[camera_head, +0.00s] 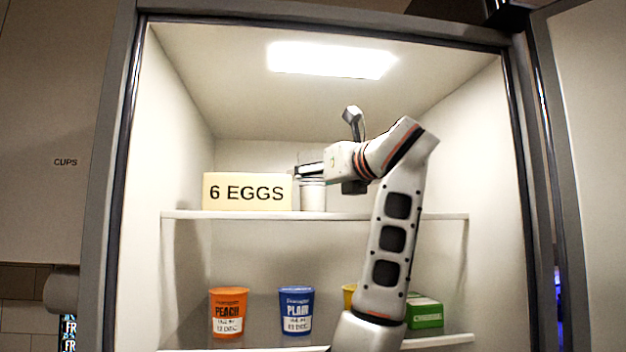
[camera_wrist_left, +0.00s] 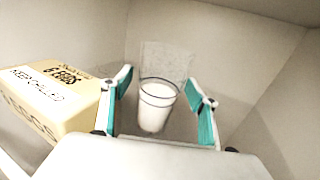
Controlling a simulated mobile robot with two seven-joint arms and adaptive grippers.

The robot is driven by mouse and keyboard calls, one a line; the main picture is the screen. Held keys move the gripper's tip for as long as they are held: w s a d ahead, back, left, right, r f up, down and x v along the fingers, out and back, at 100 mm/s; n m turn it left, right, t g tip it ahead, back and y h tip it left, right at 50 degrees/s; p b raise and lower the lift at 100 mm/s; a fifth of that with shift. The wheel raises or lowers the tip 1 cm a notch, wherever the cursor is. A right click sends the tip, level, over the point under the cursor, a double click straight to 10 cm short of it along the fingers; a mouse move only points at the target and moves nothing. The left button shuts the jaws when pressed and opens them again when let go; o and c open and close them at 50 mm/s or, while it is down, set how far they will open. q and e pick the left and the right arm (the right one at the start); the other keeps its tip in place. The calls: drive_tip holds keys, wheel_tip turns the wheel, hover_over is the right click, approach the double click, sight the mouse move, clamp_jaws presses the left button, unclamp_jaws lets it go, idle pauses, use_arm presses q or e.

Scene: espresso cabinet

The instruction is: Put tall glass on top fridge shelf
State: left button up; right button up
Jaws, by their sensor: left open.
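The tall glass (camera_head: 313,196), filled with something white, stands upright on the top fridge shelf (camera_head: 400,215), just right of the egg box. In the left wrist view the glass (camera_wrist_left: 156,106) stands between the two spread fingers of my left gripper (camera_wrist_left: 160,100), with a gap on each side. In the head view my left gripper (camera_head: 310,171) reaches in from the right and hides the top of the glass. It is open and holds nothing. My right gripper is in neither view.
The egg box (camera_head: 247,191) stands close on the left; it also shows in the left wrist view (camera_wrist_left: 62,98). Below are an orange tub (camera_head: 229,312), a blue tub (camera_head: 296,310), a partly hidden yellow tub (camera_head: 349,297) and a green box (camera_head: 425,312). The top shelf's right side looks clear.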

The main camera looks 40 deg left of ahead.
use_arm(q)
drive_tip(key=b+v, duration=0.2)
drive_tip(key=v, duration=0.8)
drive_tip(key=shift+d, duration=0.35)
drive_tip(key=shift+s+d, duration=0.15)
drive_tip(key=shift+d, duration=0.2)
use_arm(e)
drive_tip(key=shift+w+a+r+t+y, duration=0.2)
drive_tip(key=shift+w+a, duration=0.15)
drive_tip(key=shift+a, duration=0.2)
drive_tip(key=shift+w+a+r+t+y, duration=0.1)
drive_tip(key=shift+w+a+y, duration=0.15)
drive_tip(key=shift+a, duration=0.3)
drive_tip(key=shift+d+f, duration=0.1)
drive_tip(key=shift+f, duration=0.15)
